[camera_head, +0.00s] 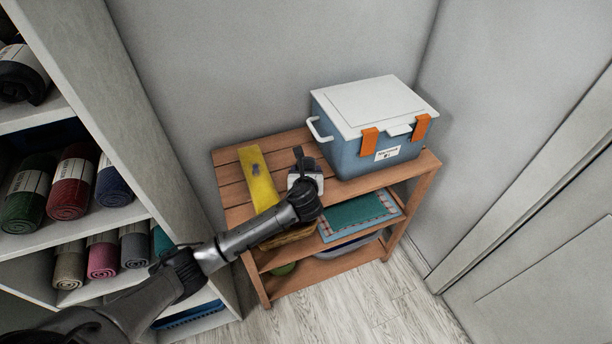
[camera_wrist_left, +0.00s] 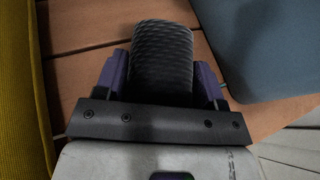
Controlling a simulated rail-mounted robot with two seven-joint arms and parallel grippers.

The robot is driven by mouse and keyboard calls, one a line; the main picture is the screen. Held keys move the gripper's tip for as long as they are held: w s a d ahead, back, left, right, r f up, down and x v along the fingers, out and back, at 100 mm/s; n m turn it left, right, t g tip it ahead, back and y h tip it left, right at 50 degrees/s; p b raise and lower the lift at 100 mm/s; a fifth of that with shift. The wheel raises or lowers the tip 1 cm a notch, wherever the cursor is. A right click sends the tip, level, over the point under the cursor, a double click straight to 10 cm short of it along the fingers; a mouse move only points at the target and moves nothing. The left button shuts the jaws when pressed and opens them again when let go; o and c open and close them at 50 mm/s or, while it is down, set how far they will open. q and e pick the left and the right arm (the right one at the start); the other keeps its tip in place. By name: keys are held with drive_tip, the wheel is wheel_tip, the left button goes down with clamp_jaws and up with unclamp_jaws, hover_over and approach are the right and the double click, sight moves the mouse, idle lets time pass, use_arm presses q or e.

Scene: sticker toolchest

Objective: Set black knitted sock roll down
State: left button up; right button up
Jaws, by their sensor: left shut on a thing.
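The black knitted sock roll (camera_wrist_left: 162,55) is a dark ribbed roll between the purple fingers of my left gripper (camera_wrist_left: 162,82) in the left wrist view. The gripper is shut on it. In the head view my left gripper (camera_head: 301,165) is over the top shelf of the wooden rack (camera_head: 232,172), between a yellow item and a blue cooler. The roll is mostly hidden by the gripper there. I cannot tell whether the roll touches the slats. My right gripper is not in view.
The blue cooler (camera_head: 360,153) with a white lid stands close on the right. The yellow item (camera_head: 262,190) lies to the left. A shelf unit (camera_head: 105,95) with rolled towels stands at far left. Bare slats show left of the yellow item.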

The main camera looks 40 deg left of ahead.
use_arm(q)
drive_tip(key=o, duration=0.9)
drive_tip(key=shift+f, duration=0.1)
drive_tip(key=shift+r, duration=0.2)
drive_tip(key=p+v, duration=0.1)
drive_tip(key=v, duration=1.1)
drive_tip(key=shift+f, duration=0.1)
